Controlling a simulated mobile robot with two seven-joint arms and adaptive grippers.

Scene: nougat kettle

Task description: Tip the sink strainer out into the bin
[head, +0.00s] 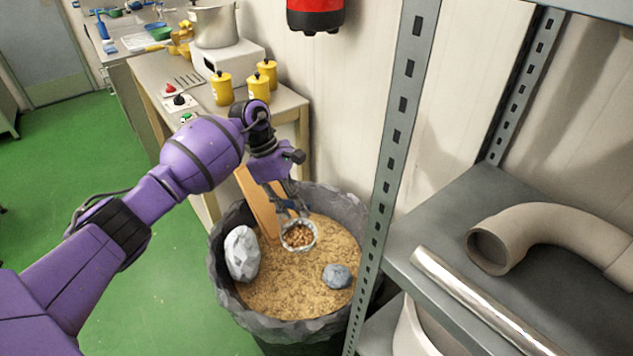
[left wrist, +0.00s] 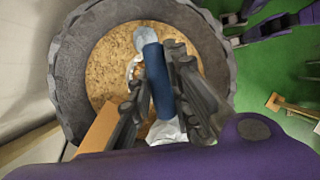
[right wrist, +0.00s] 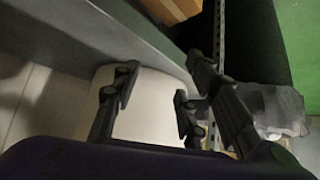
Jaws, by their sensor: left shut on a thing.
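The sink strainer (head: 299,235) is a small round basket with a pale rim, and brown bits show inside it. My left gripper (head: 287,200) is shut on its blue handle (left wrist: 154,75) and holds it over the bin (head: 226,275). The strainer's mouth faces up toward the head camera. The bin is dark, lined with a grey bag and filled with tan crumbs; it also shows in the left wrist view (left wrist: 75,70). My right gripper (right wrist: 155,98) is open and empty, seen only in the right wrist view.
A white crumpled lump (head: 242,253), a grey lump (head: 337,276) and a wooden board (head: 258,203) are in the bin. A metal shelf post (head: 392,130) stands close on the right, with a bent pipe (head: 545,230) on its shelf. A table with yellow canisters (head: 222,88) stands behind.

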